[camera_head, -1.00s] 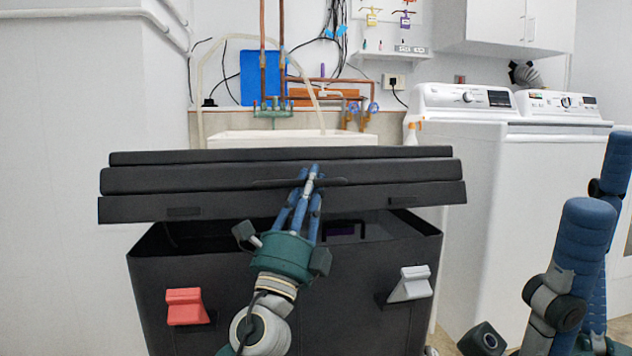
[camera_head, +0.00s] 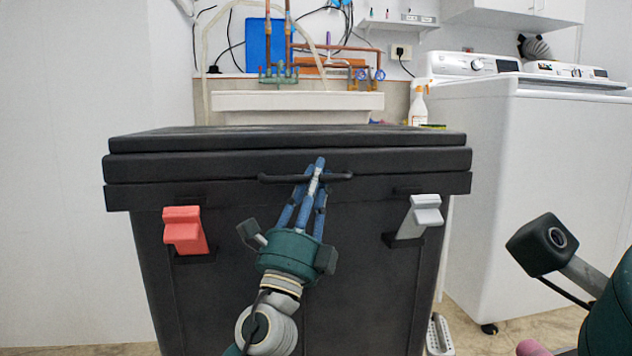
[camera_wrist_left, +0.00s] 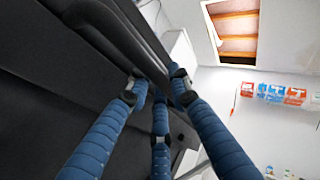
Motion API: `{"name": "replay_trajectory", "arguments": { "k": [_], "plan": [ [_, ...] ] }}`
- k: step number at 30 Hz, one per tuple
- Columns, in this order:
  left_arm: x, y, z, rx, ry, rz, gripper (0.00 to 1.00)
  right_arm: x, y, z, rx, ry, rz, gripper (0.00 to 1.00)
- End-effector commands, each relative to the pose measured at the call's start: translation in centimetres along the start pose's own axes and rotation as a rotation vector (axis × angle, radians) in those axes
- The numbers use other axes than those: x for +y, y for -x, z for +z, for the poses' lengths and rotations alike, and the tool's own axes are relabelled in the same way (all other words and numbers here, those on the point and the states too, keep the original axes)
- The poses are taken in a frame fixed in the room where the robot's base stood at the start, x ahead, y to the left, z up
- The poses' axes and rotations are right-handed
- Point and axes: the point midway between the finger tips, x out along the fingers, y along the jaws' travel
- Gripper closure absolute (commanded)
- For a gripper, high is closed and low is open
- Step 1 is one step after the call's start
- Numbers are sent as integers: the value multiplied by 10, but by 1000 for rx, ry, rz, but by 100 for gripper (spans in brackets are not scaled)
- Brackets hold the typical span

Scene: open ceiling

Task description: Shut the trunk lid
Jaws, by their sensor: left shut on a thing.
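The black trunk (camera_head: 300,240) stands in front of me in the head view. Its lid (camera_head: 220,165) lies level on the trunk body, and no gap shows between them along the front. A thin black handle (camera_head: 275,179) runs across the front of the lid. My left gripper (camera_head: 317,170) is shut on this handle. In the left wrist view, the blue fingers (camera_wrist_left: 155,90) close around the dark handle bar (camera_wrist_left: 140,35). A red latch (camera_head: 183,228) and a grey latch (camera_head: 420,217) hang on the trunk front. My right gripper's dark green body (camera_head: 612,310) shows at the right edge; its fingers are hidden.
White washing machines (camera_head: 540,180) stand to the right of the trunk. A white sink (camera_head: 290,107) is behind it, with a spray bottle (camera_head: 417,107) beside it. A white wall (camera_head: 60,200) is on the left. Some floor is free between the trunk and the machines.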

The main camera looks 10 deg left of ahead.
Motion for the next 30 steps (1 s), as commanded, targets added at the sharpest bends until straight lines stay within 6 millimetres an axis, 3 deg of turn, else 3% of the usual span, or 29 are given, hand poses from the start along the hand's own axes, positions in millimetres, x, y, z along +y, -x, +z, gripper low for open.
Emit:
{"name": "replay_trajectory", "arguments": {
  "k": [1,11,12,13,23,30],
  "plan": [
    [5,6,-11,21,8,5,100,0,2,-1,0,0,0,3],
    [6,6,-12,22,6,6,100,-1,2,-1,1,0,0,3],
    [6,6,-12,22,6,6,78,-1,2,-1,1,0,0,3],
    [6,7,-12,21,6,7,72,-1,2,-1,1,0,-1,3],
    [6,7,-7,13,2,8,72,0,3,1,-4,0,2,3],
    [6,42,-8,14,4,10,72,0,2,0,-2,0,1,3]
  ]
}}
